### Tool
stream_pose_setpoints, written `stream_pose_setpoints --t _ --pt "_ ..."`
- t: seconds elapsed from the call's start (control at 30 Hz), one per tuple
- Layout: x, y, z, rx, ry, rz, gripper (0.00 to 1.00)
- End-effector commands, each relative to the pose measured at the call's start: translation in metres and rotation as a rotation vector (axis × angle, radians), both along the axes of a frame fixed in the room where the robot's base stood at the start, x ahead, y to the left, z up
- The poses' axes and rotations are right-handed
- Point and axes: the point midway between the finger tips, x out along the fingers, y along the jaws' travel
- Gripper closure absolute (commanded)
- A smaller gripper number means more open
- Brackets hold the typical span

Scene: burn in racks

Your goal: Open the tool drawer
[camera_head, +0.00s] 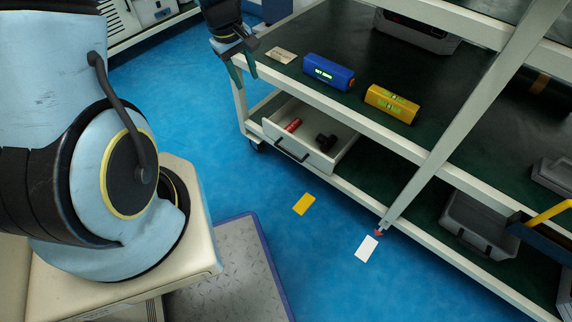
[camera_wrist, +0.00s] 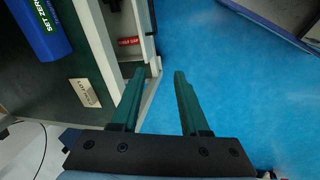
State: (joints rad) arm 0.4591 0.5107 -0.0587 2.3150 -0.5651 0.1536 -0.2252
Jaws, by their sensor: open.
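The tool drawer (camera_head: 345,152) is a white, shallow drawer under the rack's upper shelf. It stands out from the rack, with its inside showing. A red cylinder (camera_head: 293,125) and a black object (camera_head: 326,142) lie in it. Its dark bar handle (camera_head: 291,150) is on the front panel. My gripper (camera_head: 246,80) is open and empty, above and to the left of the drawer in the head view, beside the shelf corner and apart from the handle. In the wrist view my gripper (camera_wrist: 160,74) points down past the shelf edge, with part of the drawer (camera_wrist: 149,45) beyond the left finger.
A paper label (camera_head: 280,55), a blue block (camera_head: 328,72) and a yellow block (camera_head: 391,103) lie on the upper shelf (camera_head: 350,105). A diagonal post (camera_head: 470,120) crosses the rack's right part. Blue floor (camera_head: 240,180) in front is clear except for a yellow card (camera_head: 304,204) and a white card (camera_head: 366,248).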

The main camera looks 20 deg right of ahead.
Motion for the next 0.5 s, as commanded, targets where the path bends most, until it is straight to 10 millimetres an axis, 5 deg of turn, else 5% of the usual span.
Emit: stream_pose_setpoints --t 0.03,0.2,0.33,0.5 --pt "-0.003 -0.014 -0.05 -0.003 0.013 0.021 0.55" --pt "-0.011 -0.051 -0.136 -0.01 0.037 0.116 0.55" --pt "-0.018 -0.07 -0.184 -0.009 0.048 0.173 0.55" --pt "-0.024 -0.082 -0.216 -0.005 0.056 0.217 0.55"
